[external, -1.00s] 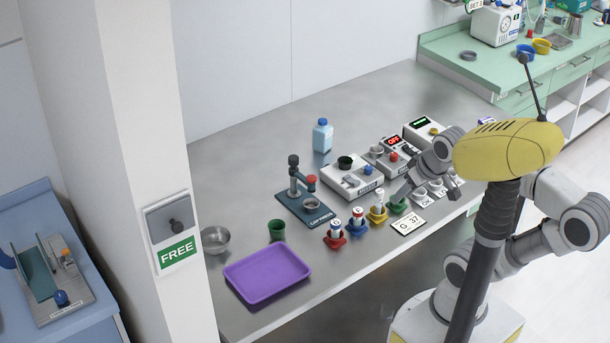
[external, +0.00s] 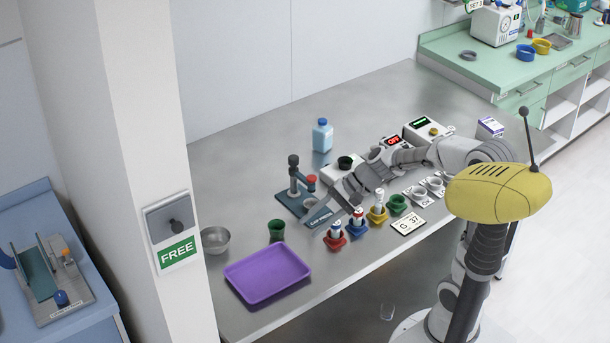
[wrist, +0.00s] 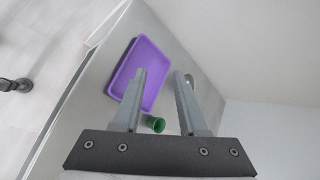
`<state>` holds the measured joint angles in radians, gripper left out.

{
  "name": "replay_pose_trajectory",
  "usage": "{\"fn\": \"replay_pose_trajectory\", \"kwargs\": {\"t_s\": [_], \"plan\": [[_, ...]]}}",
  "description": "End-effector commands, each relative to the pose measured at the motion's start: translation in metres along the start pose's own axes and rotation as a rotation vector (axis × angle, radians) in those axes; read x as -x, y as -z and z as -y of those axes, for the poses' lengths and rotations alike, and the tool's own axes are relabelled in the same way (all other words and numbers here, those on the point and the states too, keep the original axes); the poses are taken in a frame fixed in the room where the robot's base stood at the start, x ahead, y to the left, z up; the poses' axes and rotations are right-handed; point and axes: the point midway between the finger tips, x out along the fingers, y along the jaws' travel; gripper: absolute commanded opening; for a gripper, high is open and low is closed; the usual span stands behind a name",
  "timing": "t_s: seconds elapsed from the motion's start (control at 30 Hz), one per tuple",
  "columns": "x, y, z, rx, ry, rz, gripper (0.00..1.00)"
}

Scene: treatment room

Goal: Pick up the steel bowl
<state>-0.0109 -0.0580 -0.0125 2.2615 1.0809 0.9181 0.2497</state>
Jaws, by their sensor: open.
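The steel bowl (external: 215,240) is a small round grey bowl. It sits upright on the steel counter at its left end, beside the pillar. In the wrist view part of the steel bowl (wrist: 191,82) shows beyond my right finger, which hides some of it. My gripper (external: 318,219) is open and empty above the counter, to the right of the bowl and apart from it. In the wrist view my gripper (wrist: 160,72) points toward the purple tray and the bowl, with nothing between its fingers.
The purple tray (external: 266,274) lies right of and in front of the bowl. A green cup (external: 276,230) stands between bowl and gripper. A press (external: 296,192), a blue bottle (external: 322,135) and several coloured holders stand nearby. The pillar (external: 150,150) rises close left of the bowl.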

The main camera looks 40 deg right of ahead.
Motion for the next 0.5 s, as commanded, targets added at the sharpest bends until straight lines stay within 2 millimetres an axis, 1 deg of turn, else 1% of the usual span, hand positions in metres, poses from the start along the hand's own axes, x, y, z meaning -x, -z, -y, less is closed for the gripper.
{"fn": "replay_pose_trajectory", "kwargs": {"t_s": [0.03, 0.17, 0.2, 0.33, 0.4, 0.5], "plan": [[-0.023, 0.016, 0.000, -0.100, 0.034, 0.030, 0.41], [-0.063, 0.049, 0.017, -0.353, 0.141, 0.091, 0.41], [-0.075, 0.061, 0.020, -0.430, 0.172, 0.106, 0.41], [-0.106, 0.098, 0.029, -0.644, 0.262, 0.143, 0.41], [-0.118, 0.114, 0.031, -0.731, 0.300, 0.155, 0.41], [-0.128, 0.130, 0.034, -0.814, 0.339, 0.165, 0.41]]}}
